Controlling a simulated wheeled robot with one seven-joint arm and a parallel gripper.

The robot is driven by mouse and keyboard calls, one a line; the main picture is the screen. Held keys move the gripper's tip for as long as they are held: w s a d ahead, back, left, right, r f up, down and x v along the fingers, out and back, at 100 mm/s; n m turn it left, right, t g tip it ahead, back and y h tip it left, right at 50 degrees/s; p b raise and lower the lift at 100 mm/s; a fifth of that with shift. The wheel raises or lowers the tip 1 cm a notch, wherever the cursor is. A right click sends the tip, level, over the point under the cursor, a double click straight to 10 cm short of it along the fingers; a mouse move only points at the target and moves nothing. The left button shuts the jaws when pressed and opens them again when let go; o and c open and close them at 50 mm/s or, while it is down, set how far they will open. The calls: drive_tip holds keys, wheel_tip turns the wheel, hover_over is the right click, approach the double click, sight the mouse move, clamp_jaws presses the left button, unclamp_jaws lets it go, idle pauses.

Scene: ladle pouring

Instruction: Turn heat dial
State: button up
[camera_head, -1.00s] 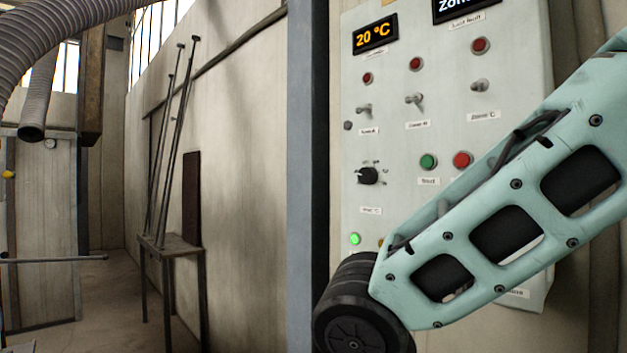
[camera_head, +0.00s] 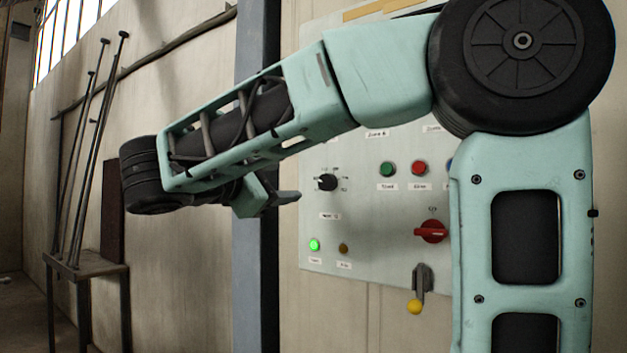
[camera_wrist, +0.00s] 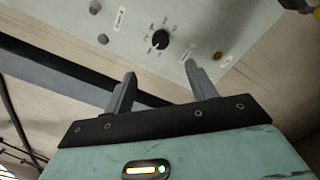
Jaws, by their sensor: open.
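The heat dial is a black round knob (camera_head: 327,182) with scale marks around it, on the pale control panel (camera_head: 375,240). Only part of the gripper shows there; the rest is behind my arm.
Green (camera_head: 388,168) and red (camera_head: 418,168) buttons, a red rotary switch (camera_head: 431,232) and a yellow-knobbed lever (camera_head: 415,306) are on the panel. A lit green lamp (camera_head: 314,245) is below the dial. A dark post (camera_head: 256,250) runs along the panel's left side.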

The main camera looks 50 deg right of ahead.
sight(325, 182)
drive_tip(key=d+p, duration=0.1)
drive_tip(key=d, duration=0.3)
drive_tip(key=d+p, duration=0.1)
drive_tip(key=d, duration=0.4)
drive_tip(key=w+d+p, duration=0.1)
drive_tip(key=d+p, duration=0.1)
drive_tip(key=d, duration=0.2)
drive_tip(key=shift+d, duration=0.35)
drive_tip(key=c, duration=1)
